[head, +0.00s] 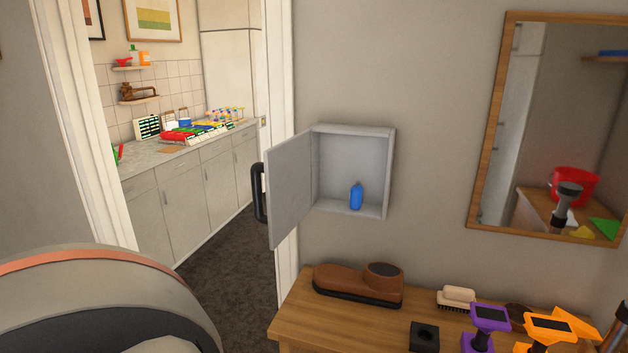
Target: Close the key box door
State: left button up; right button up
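The grey key box (352,170) is fixed to the wall, with its front open. Its grey door (291,188) is hinged at the box's left side and swung wide out to the left. A black handle (259,192) shows at the door's free left edge. A small blue bottle-like object (356,196) stands upright inside on the box floor. No gripper shows in the head view; only a large rounded part, apparently of my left arm, fills the lower left, apart from the door in the picture.
Below the box, a wooden table (300,322) holds a brown shoe (358,283), a brush (457,298), a black block (424,337), and purple (490,319) and orange (549,328) stands. A mirror (484,130) hangs right. The doorway at left opens onto a kitchen counter (150,166).

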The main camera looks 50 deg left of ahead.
aim_at(285, 166)
jog(key=j+u, duration=0.15)
jog(key=j, duration=0.55)
jog(key=j+u, duration=0.2)
jog(key=j, duration=0.55)
jog(key=i+j+u, duration=0.15)
jog(key=j, duration=0.55)
